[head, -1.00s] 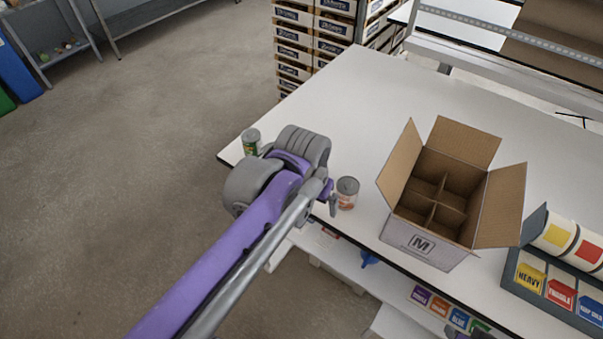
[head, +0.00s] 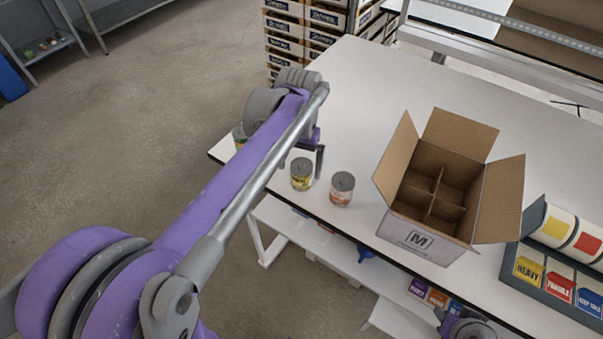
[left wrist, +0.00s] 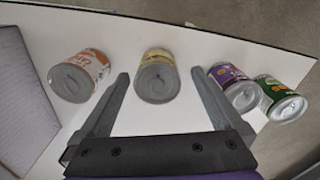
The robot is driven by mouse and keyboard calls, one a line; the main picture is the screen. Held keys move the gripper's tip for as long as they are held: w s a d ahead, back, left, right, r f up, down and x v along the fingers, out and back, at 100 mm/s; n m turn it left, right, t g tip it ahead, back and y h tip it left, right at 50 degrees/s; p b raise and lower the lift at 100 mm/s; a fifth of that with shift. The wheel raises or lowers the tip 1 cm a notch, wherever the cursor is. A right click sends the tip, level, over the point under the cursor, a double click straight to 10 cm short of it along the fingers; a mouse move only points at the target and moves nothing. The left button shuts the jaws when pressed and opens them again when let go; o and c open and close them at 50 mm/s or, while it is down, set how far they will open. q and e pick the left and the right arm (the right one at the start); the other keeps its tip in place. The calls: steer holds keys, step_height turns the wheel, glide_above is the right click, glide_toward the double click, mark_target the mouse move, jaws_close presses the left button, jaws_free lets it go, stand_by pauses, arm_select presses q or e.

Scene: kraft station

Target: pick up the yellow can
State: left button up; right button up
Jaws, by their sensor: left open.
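The yellow can (head: 302,174) stands upright near the table's front edge. In the left wrist view the yellow can (left wrist: 156,77) lies between and just beyond the fingertips, with its grey lid toward the camera. My left gripper (head: 303,158) is open and empty, close to the can; both fingers also show in the left wrist view (left wrist: 158,78). I cannot tell whether a finger touches the can. Part of my right arm's end (head: 465,327) shows at the bottom edge, with its jaws unclear.
An orange-labelled can (head: 342,189) stands just right of the yellow one. A green can (left wrist: 281,100) and a purple can (left wrist: 232,88) stand to the other side. An open divided carton (head: 430,205) is farther right, beside a label rack (head: 553,275). The table's back is clear.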

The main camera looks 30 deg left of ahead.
arm_select(q)
step_height(320, 180, down, 4)
steer(key=shift+w+d+f, duration=0.1)
steer(key=shift+w+d, duration=0.05)
steer(key=c, duration=1.5)
